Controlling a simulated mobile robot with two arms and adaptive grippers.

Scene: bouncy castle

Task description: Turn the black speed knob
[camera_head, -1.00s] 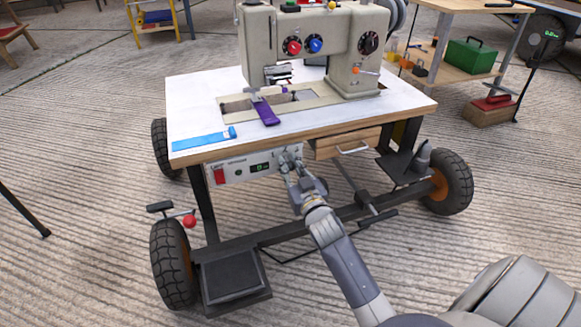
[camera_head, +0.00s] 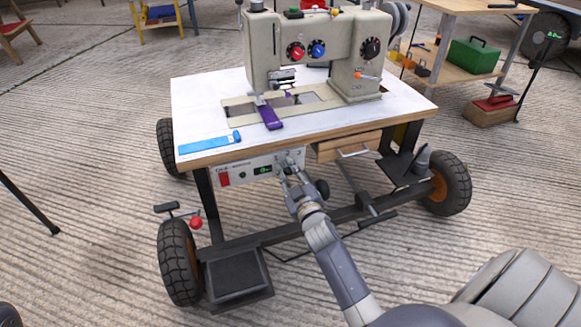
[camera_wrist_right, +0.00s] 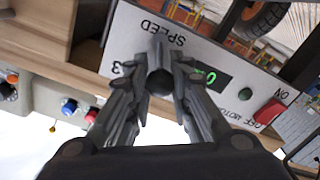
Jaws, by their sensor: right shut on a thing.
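The control box (camera_head: 235,175) hangs under the front edge of the sewing table, with a red switch and a small green display (camera_head: 263,169). My right gripper (camera_head: 289,168) is at the right end of this panel and covers the knob in the head view. In the right wrist view, the black speed knob (camera_wrist_right: 160,78) sits between the fingers of my right gripper (camera_wrist_right: 161,84), which are shut on it from both sides. The word SPEED and the display (camera_wrist_right: 208,76) show upside down beside it. My left gripper is not seen.
The white tabletop (camera_head: 205,110) carries a beige sewing machine (camera_head: 262,50), a purple strip and a blue strip (camera_head: 208,143). A wooden drawer (camera_head: 345,147) is right of the control box. The wheeled frame with its pedal (camera_head: 238,275) stands below.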

